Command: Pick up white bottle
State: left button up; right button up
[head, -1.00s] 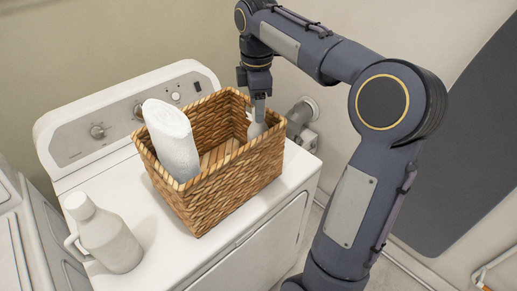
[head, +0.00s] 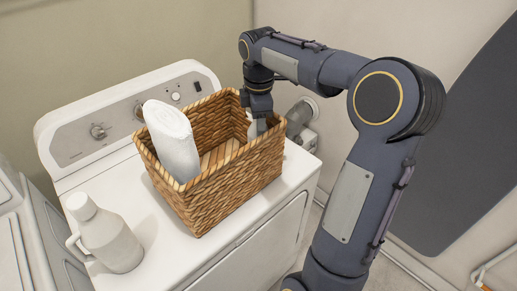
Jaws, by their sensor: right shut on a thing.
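A white bottle (head: 252,131) stands inside the wicker basket (head: 228,190), in its right corner; only part of it shows, as the gripper and the rim hide the rest. My right gripper (head: 261,126) reaches down into that corner and is shut on the white bottle. Another white bottle, a jug with a handle (head: 110,240), stands upright outside the basket at the front left. My left gripper is not in view.
The basket sits on the white washing machine (head: 165,235). The control panel (head: 120,112) rises behind. A pipe fitting (head: 302,118) is on the wall right of the basket.

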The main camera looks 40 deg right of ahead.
grip_shut()
jog(key=shift+r, duration=0.1)
